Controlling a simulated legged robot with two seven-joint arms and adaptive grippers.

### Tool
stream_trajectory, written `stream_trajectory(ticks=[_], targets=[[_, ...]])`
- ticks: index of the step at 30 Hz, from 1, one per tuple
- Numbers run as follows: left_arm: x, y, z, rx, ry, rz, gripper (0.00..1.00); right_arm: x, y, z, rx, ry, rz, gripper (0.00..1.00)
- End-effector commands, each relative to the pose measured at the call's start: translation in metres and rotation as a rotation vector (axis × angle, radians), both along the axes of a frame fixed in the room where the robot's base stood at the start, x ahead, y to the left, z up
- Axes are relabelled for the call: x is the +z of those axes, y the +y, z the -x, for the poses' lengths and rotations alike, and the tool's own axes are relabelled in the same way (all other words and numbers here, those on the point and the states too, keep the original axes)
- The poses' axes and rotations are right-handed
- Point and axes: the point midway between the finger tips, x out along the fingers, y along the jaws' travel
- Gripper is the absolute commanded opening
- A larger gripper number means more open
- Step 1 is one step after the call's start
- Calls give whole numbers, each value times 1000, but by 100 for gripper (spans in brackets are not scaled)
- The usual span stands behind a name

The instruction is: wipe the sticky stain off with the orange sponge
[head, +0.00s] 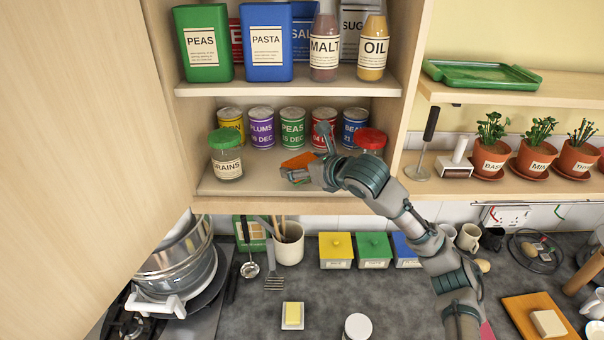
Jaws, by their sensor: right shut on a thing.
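My right gripper (316,170) reaches into the lower shelf of the open cupboard and is shut on the orange sponge (299,160). The sponge is at the front of the lower shelf board (255,188), between the green-lidded jar (226,155) and the red-lidded jar (370,142). Part of the sponge is hidden by the gripper. I cannot tell whether the sponge touches the board. I do not make out the sticky stain; the gripper and sponge may cover it. My left gripper is not in view.
Several labelled cans, such as the plums can (261,128), stand behind the sponge. The red-lidded jar is close beside my right wrist. The upper shelf (290,88) is low overhead. A cupboard door (85,120) fills the left. The counter below holds a butter dish (292,315) and colored boxes.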

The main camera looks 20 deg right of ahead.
Motion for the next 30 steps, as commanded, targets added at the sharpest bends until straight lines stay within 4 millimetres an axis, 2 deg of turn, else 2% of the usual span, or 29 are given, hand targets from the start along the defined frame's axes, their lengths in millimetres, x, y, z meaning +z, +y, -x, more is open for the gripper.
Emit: stream_trajectory(ticks=[8,30], targets=[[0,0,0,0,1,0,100,-1,0,0,0,-1,0,75],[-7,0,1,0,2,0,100,-23,0,0,0,-1,0,75]])
